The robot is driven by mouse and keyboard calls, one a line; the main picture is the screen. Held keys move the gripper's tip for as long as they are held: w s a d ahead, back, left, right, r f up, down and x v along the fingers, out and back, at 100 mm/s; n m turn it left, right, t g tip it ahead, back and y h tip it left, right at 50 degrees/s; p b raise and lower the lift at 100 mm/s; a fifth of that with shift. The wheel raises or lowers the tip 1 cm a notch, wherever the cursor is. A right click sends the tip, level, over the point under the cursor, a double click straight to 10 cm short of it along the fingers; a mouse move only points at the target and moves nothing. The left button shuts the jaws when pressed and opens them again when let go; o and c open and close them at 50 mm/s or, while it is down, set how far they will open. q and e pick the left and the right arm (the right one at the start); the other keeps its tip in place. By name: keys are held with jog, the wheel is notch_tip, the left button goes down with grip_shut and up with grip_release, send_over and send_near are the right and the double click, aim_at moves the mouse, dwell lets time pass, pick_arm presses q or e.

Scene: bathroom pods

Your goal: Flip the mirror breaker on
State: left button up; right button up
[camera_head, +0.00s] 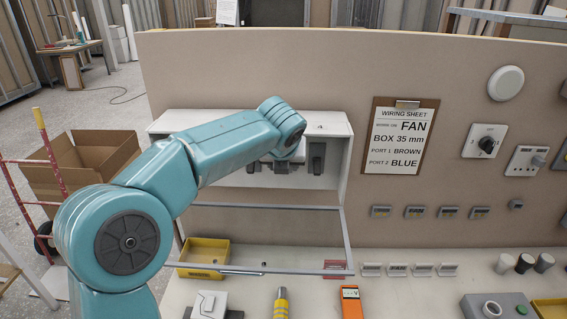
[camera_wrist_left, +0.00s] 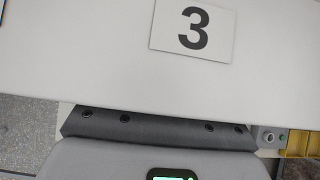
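The white breaker box (camera_head: 345,150) is fixed to the beige panel, with its clear framed cover (camera_head: 347,240) hanging open below it. A dark grey breaker (camera_head: 316,158) shows in the right part of the box. I cannot read any label that marks the mirror breaker. My left arm reaches in from the left across the box and covers much of its inside. Dark parts show just below the arm's end, but I cannot tell gripper from breakers there. In the left wrist view a white surface carries a plate with the number 3 (camera_wrist_left: 193,30); no fingertips are clear. My right gripper is not in view.
A wiring sheet (camera_head: 398,137) hangs right of the box, near a rotary switch (camera_head: 484,141) and a socket (camera_head: 526,160). A yellow bin (camera_head: 204,257), a yellow-handled tool (camera_head: 281,303) and an orange meter (camera_head: 351,303) are on the bench. A cardboard box (camera_head: 95,160) stands behind the arm.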

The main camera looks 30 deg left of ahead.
pick_arm(q)
jog(key=shift+s, duration=0.1)
jog(key=v, duration=1.6)
jog(key=shift+b, duration=0.45)
jog(key=shift+d, duration=0.1)
jog(key=shift+s, duration=0.15)
